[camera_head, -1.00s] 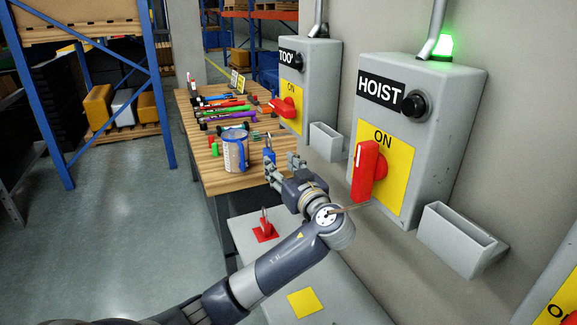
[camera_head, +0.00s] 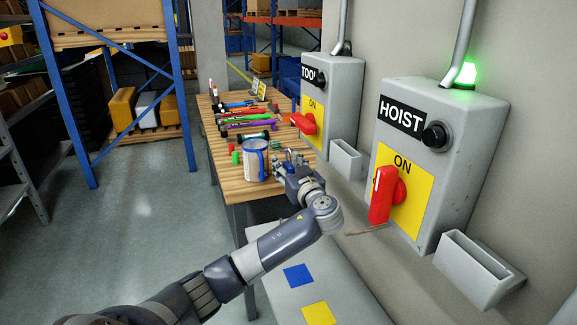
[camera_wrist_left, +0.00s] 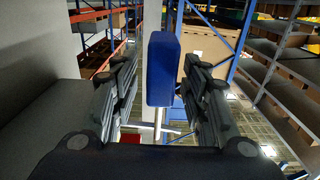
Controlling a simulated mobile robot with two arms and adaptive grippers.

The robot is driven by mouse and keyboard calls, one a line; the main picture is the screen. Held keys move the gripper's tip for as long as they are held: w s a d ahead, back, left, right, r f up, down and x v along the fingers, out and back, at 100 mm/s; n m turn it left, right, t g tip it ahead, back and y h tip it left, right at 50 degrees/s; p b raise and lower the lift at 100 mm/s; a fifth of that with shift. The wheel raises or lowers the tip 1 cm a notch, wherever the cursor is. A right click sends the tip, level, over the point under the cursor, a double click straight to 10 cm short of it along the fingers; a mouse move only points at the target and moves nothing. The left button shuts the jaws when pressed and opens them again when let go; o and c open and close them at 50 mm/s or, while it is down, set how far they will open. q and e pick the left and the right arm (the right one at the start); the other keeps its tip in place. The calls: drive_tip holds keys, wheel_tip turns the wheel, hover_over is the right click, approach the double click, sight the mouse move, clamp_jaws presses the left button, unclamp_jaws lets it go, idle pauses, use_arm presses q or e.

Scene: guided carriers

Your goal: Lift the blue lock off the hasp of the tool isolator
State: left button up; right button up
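The blue lock (camera_wrist_left: 162,70) stands between the two fingers of my left gripper (camera_wrist_left: 160,100) in the left wrist view, with its pale shackle below its body. Gaps show between the fingers and the lock, so the gripper looks open around it. A pale thin bar (camera_wrist_left: 172,131) runs by the shackle; I cannot tell whether the shackle is around it. In the head view my left gripper (camera_head: 283,163) hides most of the lock. The tool isolator (camera_head: 345,88) is a grey wall box with a red handle (camera_head: 303,123) turned sideways. My right gripper is not in view.
The hoist isolator (camera_head: 438,165), with a lit green lamp, stands nearer, with a thin bar (camera_head: 367,230) below it. Blue (camera_head: 298,275) and yellow squares mark the grey surface in front.

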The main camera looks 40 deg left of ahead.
use_arm(q)
clamp_jaws()
drive_tip(key=shift+r, duration=0.5)
drive_tip(key=s+a, duration=0.3)
drive_tip(key=s, duration=0.3)
drive_tip(key=shift+s+a+r+b, duration=0.2)
drive_tip(key=shift+s+a+b, duration=0.05)
drive_tip(key=shift+s+b, duration=0.1)
idle(1.0)
idle(0.5)
